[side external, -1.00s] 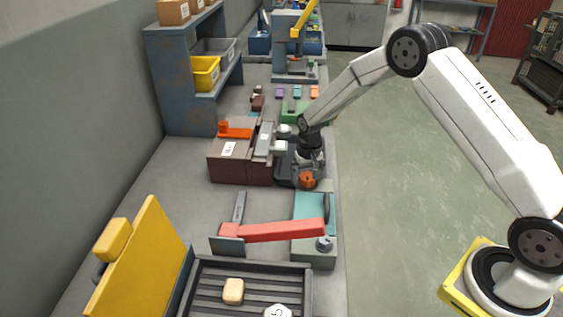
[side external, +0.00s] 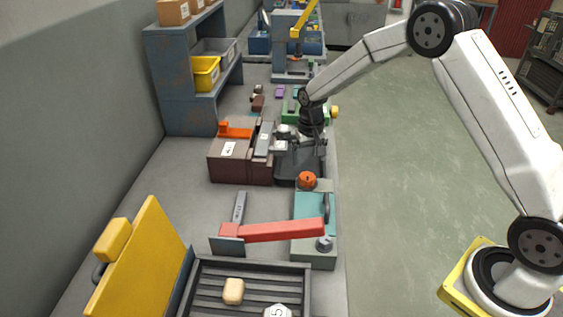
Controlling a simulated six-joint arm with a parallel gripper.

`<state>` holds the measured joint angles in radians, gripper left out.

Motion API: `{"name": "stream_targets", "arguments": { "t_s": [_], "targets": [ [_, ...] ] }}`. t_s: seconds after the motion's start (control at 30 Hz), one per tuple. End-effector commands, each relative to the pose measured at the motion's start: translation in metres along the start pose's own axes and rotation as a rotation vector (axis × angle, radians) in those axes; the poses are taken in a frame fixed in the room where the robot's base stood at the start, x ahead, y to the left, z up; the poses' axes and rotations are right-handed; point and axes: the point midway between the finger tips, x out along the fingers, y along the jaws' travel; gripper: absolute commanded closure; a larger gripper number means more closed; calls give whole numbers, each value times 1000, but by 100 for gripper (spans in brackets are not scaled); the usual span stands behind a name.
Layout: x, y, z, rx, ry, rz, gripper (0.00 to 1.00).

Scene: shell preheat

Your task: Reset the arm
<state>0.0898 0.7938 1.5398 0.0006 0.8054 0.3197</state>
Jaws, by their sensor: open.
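My gripper (side external: 311,128) is the dark end of the white arm, reaching over the right part of the bench. It is above and behind a dark grey base plate (side external: 297,168), next to the brown box. Its fingers are small and dark here, and I cannot make out anything held between them. A round orange knob (side external: 307,179) is at the front of the plate, by the back end of the teal unit (side external: 313,248). My gripper is apart from the knob.
A brown box (side external: 229,168) stands left of the plate. A red lever (side external: 282,231) reaches across to the teal unit. A slatted tray (side external: 210,294) holds a tan block (side external: 233,291), beside a raised yellow lid (side external: 146,262). A blue-grey shelf (side external: 183,110) stands along the wall.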

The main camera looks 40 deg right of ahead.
Motion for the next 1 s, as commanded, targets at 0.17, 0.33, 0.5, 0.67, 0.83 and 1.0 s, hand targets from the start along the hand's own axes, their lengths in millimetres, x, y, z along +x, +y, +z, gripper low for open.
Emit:
{"name": "stream_targets", "arguments": {
  "t_s": [0.17, 0.33, 0.5, 0.67, 0.83, 1.0],
  "targets": [
    [-8, 0, 0, 0, -1, 0, 0],
    [-8, 0, 0, 0, -1, 0, 0],
    [-8, 0, 1, -1, 0, 0, 0],
    [-13, 0, 7, -16, 8, -3, 0],
    [-25, 2, 26, -55, 29, -9, 0],
    [-40, 6, 57, -116, 63, -18, 0]
  ]
}}
